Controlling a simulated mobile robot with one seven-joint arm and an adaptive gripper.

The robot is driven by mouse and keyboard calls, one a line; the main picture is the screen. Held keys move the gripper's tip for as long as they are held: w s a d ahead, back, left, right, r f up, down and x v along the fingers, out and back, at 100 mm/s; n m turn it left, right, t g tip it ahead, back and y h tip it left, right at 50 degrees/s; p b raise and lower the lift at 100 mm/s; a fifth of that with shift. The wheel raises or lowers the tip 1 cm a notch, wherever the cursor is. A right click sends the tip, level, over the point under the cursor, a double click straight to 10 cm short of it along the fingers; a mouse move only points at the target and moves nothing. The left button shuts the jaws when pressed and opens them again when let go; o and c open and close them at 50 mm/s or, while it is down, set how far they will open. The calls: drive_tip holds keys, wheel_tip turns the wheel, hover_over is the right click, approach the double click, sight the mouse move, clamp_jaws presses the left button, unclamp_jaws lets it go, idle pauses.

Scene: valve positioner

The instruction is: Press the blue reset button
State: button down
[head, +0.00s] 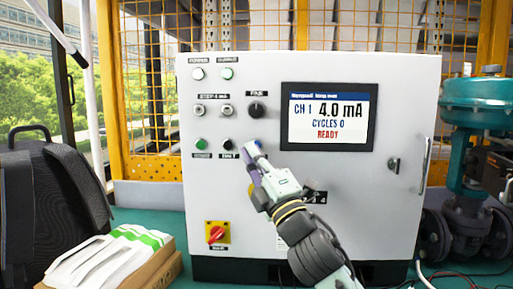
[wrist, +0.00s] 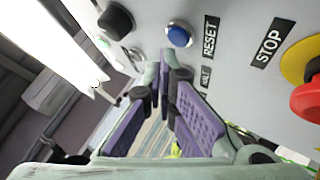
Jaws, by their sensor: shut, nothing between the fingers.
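The blue reset button (wrist: 179,35) is round with a metal rim, beside the RESET label (wrist: 210,37) on the panel in the wrist view. In the head view my gripper largely covers that spot. My gripper (wrist: 168,68) is shut and empty, with its purple-padded fingers pointing at the panel. In the wrist view its tips are just below and left of the blue button. In the head view my gripper (head: 252,155) is in front of the panel's middle, below the black knob (head: 257,109). I cannot tell whether the tips touch the panel.
The grey control cabinet (head: 350,215) has a screen (head: 328,116) reading 4.0 mA, CYCLES 0, READY. A red stop button (wrist: 308,97) on a yellow collar is to the right in the wrist view. A red-yellow rotary switch (head: 216,233) is low on the left. A teal valve (head: 474,105) stands right.

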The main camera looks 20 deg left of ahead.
drive_tip(key=shift+s, duration=0.1)
drive_tip(key=s, duration=0.2)
drive_tip(key=s+d+b, duration=0.1)
drive_tip(key=s, duration=0.1)
drive_tip(key=shift+s+d, duration=0.2)
drive_tip(key=shift+s, duration=0.15)
idle(0.5)
drive_tip(key=shift+s+d+p, duration=0.3)
drive_tip(key=shift+s, duration=0.65)
drive_tip(key=shift+s+d+p, duration=0.25)
drive_tip(key=shift+s, duration=0.65)
